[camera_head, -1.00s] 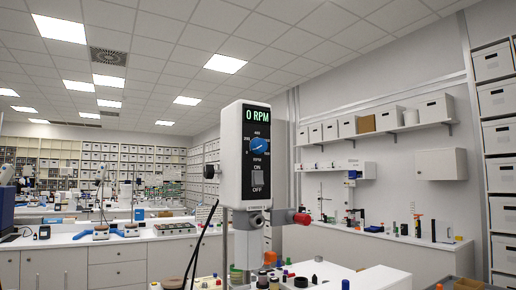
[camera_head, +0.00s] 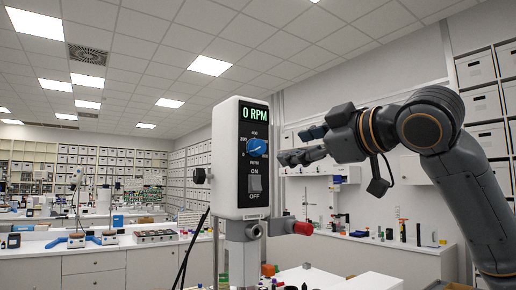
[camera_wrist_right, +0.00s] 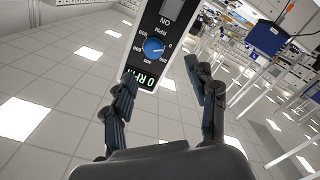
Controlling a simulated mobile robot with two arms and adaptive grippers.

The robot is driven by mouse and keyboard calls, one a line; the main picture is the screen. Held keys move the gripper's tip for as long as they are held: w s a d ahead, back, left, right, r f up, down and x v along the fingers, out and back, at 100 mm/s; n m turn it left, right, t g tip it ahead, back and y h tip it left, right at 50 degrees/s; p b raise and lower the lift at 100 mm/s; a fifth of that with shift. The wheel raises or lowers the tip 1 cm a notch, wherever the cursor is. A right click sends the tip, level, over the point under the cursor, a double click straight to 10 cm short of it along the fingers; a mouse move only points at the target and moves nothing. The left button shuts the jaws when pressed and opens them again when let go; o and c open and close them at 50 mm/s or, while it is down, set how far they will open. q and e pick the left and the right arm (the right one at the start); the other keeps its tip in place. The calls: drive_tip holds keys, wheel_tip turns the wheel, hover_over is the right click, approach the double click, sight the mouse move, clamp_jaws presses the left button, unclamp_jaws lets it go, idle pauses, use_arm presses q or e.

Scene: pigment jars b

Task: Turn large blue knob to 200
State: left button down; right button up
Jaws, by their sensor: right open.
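The large blue knob (camera_head: 257,147) is on the black front panel of a white overhead stirrer (camera_head: 226,150), with a numbered dial around it. The display (camera_head: 255,114) above it reads 0 RPM. My right gripper (camera_head: 292,146) is open and empty just to the right of the panel, its fingers pointing left toward the knob. In the right wrist view, the knob (camera_wrist_right: 153,47) shows upside down beyond the two spread fingers (camera_wrist_right: 162,72), with no contact visible. My left gripper is not in view.
An ON/OFF rocker switch (camera_head: 255,184) sits below the knob. A red-ended clamp (camera_head: 302,228) juts right from the stand under the stirrer. A dark cable hangs at its left. Benches with lab items and shelves of boxes stand behind.

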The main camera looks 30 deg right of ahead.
sight(261, 147)
drive_tip(key=w+p, duration=0.1)
drive_tip(key=w, duration=0.2)
drive_tip(key=w+r+p, duration=0.1)
drive_tip(key=w+p, duration=0.1)
drive_tip(key=w, duration=0.2)
drive_tip(key=w+a+p, duration=0.1)
drive_tip(key=w, duration=0.3)
drive_tip(key=shift+r+p, duration=0.35)
drive_tip(key=shift+p, duration=0.05)
drive_tip(key=shift+w+a+f, duration=0.1)
drive_tip(key=shift+w+f, duration=0.05)
drive_tip(key=shift+w, duration=0.65)
drive_tip(key=c, duration=1.2)
drive_tip(key=shift+o, duration=0.2)
drive_tip(key=shift+m, duration=0.3)
